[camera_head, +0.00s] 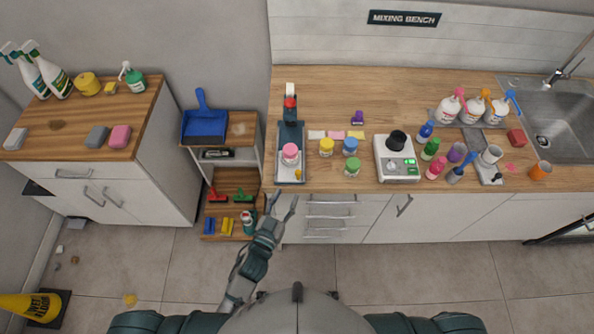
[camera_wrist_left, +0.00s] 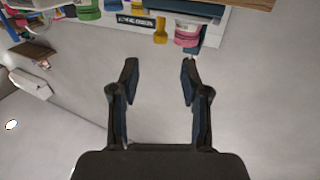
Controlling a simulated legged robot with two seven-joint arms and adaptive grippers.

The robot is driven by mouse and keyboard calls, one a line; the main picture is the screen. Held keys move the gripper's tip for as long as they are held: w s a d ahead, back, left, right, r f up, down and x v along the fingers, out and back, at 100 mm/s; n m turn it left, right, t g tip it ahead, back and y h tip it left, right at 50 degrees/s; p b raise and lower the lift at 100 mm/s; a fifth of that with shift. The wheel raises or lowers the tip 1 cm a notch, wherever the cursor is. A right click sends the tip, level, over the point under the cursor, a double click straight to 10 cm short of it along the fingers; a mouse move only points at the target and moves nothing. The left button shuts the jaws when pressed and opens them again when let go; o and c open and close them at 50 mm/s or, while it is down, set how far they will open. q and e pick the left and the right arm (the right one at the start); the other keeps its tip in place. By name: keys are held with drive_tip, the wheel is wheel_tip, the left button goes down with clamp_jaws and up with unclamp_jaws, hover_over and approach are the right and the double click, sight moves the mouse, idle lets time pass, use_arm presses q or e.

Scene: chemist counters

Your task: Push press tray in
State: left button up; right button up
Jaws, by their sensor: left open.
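The press (camera_head: 290,115) is a dark upright device with a red knob, near the left end of the wooden counter. Its pale tray (camera_head: 285,174) extends toward the counter's front edge and carries a pink-lidded jar (camera_head: 290,154) and a small yellow item (camera_head: 298,174). My left gripper (camera_head: 285,197) is open and empty just in front of the tray, apart from it as far as I can tell. In the left wrist view the open fingers (camera_wrist_left: 160,72) point toward the pink jar (camera_wrist_left: 187,33) and the yellow item (camera_wrist_left: 160,31). My right gripper is out of view.
Yellow, blue and green jars (camera_head: 352,166) stand right of the press, then a white scale (camera_head: 398,170). Several bottles and cups stand farther right, before the sink (camera_head: 550,120). A low shelf with a blue dustpan (camera_head: 204,124) stands left of the counter.

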sight(297, 175)
use_arm(q)
drive_tip(key=x, duration=1)
drive_tip(key=shift+w+f, duration=0.1)
drive_tip(key=shift+w, duration=0.05)
clamp_jaws()
